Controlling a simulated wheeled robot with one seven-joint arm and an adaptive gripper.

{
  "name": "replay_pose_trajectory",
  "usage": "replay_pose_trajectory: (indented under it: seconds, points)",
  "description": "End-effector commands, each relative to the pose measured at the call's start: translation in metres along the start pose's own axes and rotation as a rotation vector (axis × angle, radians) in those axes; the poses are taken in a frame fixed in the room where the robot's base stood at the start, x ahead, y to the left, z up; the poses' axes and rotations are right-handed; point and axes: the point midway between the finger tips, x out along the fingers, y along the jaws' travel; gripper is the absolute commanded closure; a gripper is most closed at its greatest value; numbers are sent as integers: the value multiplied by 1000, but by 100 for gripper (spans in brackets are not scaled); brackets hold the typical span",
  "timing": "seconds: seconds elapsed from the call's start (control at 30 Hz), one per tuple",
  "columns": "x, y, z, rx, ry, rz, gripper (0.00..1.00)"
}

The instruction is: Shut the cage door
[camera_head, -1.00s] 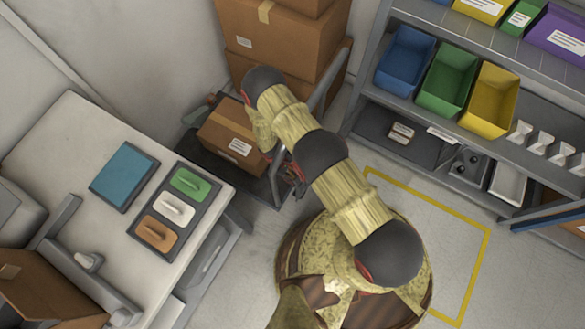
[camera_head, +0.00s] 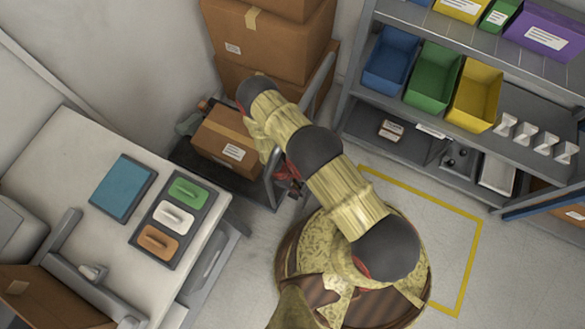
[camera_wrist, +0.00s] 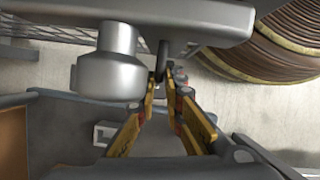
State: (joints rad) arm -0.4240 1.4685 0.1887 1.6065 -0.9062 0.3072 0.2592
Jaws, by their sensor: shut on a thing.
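The cage door appears to be the grey tubular frame (camera_head: 322,76) beside the boxed trolley in the head view. My arm covers much of it. My gripper (camera_head: 290,186) is low at the trolley's near right corner, mostly hidden behind my arm. In the wrist view, the yellow and red fingers of my gripper (camera_wrist: 162,82) close at their tips around a thin dark upright piece, apparently the door's handle (camera_wrist: 163,55). It hangs under a wide grey bar (camera_wrist: 190,22). A thick grey cylinder (camera_wrist: 108,75) is left of the fingertips. How far the door stands open is unclear.
A cardboard box (camera_head: 226,142) lies on the dark trolley base, with stacked cartons (camera_head: 265,45) behind. A white table (camera_head: 75,165) is left. A shelf rack (camera_head: 360,110) with coloured bins is right. Yellow-marked floor (camera_head: 440,220) looks clear.

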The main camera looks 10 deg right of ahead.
Motion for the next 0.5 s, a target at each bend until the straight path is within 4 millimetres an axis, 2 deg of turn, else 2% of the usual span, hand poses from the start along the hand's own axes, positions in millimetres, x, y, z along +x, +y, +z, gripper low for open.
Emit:
replay_pose_trajectory:
  seconds: [0.03,0.37,0.4,0.5]
  points:
    - [-4,6,-2,-6,6,9,100]
    - [-3,6,-2,-9,6,11,100]
    - [-4,6,-2,-9,6,11,88]
    - [-3,4,-1,-9,5,9,82]
